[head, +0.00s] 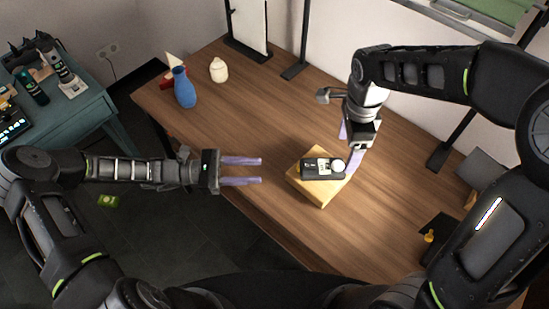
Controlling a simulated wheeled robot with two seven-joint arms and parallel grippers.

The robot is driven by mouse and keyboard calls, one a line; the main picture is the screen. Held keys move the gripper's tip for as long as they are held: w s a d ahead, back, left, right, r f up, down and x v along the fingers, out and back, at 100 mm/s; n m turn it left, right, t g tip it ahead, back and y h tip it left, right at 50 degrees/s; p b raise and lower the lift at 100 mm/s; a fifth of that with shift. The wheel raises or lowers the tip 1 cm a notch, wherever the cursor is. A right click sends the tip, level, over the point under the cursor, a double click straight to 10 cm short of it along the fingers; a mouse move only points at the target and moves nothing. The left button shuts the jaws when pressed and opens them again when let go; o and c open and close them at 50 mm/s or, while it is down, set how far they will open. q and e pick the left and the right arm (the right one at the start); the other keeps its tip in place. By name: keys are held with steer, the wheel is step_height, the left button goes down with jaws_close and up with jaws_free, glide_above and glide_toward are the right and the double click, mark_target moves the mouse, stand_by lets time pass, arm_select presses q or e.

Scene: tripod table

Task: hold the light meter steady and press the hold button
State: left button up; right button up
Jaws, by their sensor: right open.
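The light meter (317,169) is a small dark device with a pale round dome at its right end. It lies on a yellow wooden block (318,193) on the table. The hold button is too small to make out. My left gripper (261,171) is open and empty, left of the block and apart from it, its two purple fingers pointing right. My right gripper (350,148) is open just right of and behind the meter, fingers pointing down; one fingertip is close to the block's right side. I cannot tell whether it touches.
The brown wooden table (260,110) is mostly clear around the block. A blue vase (184,88) and a cream jar (218,70) stand at the back left. A teal side table (62,108) holds several devices. A small yellow object (430,236) sits at the right.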

mark_target(342, 164)
step_height(342, 164, down, 8)
steer(key=shift+r, duration=0.2)
steer(key=shift+c, duration=0.6)
steer(key=c, duration=1.5)
arm_select(q)
jaws_close()
arm_select(e)
steer(key=shift+o, duration=0.2)
stand_by(2.4)
